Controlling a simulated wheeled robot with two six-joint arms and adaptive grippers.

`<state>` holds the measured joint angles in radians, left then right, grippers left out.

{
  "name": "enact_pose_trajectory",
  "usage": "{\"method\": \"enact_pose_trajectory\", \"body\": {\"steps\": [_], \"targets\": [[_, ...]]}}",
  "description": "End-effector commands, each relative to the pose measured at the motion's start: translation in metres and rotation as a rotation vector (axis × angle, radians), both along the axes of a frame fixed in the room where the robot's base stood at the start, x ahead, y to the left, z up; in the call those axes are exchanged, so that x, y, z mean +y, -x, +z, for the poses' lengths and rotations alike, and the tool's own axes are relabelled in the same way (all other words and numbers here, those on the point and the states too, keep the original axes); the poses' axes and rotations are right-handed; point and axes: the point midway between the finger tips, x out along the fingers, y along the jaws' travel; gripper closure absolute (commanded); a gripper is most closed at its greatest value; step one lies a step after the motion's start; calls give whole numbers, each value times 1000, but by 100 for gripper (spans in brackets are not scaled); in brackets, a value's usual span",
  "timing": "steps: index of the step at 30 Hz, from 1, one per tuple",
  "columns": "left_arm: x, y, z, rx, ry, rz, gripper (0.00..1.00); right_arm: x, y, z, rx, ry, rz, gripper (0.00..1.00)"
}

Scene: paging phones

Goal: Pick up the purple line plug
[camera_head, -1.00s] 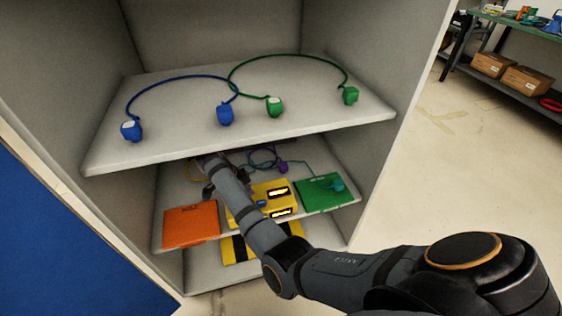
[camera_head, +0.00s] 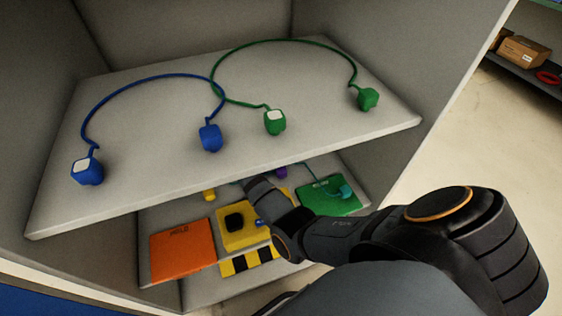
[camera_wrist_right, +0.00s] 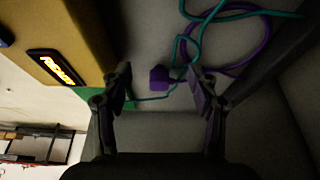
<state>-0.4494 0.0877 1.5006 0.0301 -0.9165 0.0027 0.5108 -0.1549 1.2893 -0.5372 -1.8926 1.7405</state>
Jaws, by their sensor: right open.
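The purple line plug (camera_wrist_right: 159,77) lies on the lower shelf in the right wrist view, between the spread fingers of my right gripper (camera_wrist_right: 161,82). The fingers are open, one on each side of it; whether they touch it I cannot tell. A purple cord (camera_wrist_right: 258,52) curves on the shelf to its right. In the head view a small part of the purple plug (camera_head: 281,172) shows just below the upper shelf's edge. There my right gripper is hidden by the upper shelf and my own arm. My left gripper is not in view.
A teal cord (camera_wrist_right: 188,38) crosses the purple one near the right finger. A yellow box (camera_head: 234,240), an orange pad (camera_head: 183,252) and a green pad (camera_head: 318,207) are on the lower shelf. Blue plugs (camera_head: 210,138) and green plugs (camera_head: 275,123) with cords lie on the upper shelf (camera_head: 150,190).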

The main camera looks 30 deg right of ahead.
Motion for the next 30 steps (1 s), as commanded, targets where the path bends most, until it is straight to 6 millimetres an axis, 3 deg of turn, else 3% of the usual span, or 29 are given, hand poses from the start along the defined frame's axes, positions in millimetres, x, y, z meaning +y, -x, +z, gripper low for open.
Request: {"method": "enact_pose_trajectory", "body": {"steps": [3,8,16,24,30], "targets": [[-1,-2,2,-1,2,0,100,-31,7,-1,-2,5,-2,40],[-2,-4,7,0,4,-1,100,-56,13,-1,0,2,-1,40],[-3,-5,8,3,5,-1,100,-64,16,-6,2,1,1,40],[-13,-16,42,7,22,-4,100,-79,19,-45,1,0,-1,40],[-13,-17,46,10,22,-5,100,-80,19,-46,-2,-1,-1,40]]}}
